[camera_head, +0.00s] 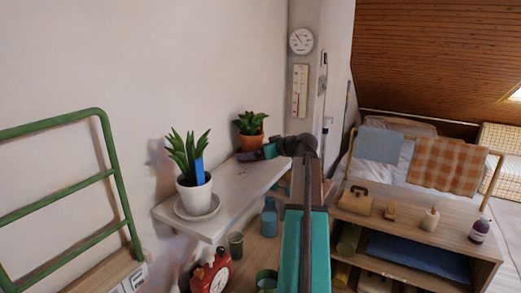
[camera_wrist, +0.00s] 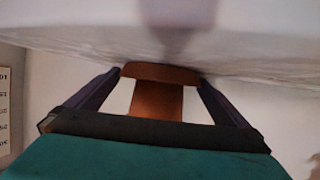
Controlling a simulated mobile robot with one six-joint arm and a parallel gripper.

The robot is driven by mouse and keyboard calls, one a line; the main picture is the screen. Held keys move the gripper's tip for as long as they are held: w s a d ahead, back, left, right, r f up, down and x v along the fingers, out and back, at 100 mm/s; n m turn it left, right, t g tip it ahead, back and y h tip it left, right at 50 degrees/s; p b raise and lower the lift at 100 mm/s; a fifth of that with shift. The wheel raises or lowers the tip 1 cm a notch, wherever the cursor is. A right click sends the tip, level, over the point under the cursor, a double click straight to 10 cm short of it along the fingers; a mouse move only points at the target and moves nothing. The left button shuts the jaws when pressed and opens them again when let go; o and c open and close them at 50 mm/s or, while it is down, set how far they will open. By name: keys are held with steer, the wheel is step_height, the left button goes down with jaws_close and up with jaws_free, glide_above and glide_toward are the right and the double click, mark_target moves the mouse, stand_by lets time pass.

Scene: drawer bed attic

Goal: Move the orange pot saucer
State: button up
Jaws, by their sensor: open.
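The orange pot saucer (camera_wrist: 160,73) shows in the wrist view as a flat terracotta disc against the white shelf surface, with the orange pot (camera_wrist: 157,101) on it; this view looks upside down. My gripper (camera_wrist: 162,76) is open, with one dark finger on each side of the saucer; I cannot tell whether they touch it. In the head view, the orange pot (camera_head: 252,142) with a green plant (camera_head: 249,123) stands at the far end of the white shelf (camera_head: 236,187). My gripper (camera_head: 251,155) is right at its base and mostly hides the saucer there.
A white pot (camera_head: 195,195) with a spiky plant and a blue tag stands on a white saucer (camera_head: 197,211) at the shelf's near end. A green rail (camera_head: 105,170) is at left. The shelf's middle is clear.

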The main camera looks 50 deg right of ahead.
steer(key=shift+w+f, duration=0.1)
steer(key=shift+w, duration=0.1)
steer(key=c, duration=0.8)
steer(key=shift+d, duration=0.1)
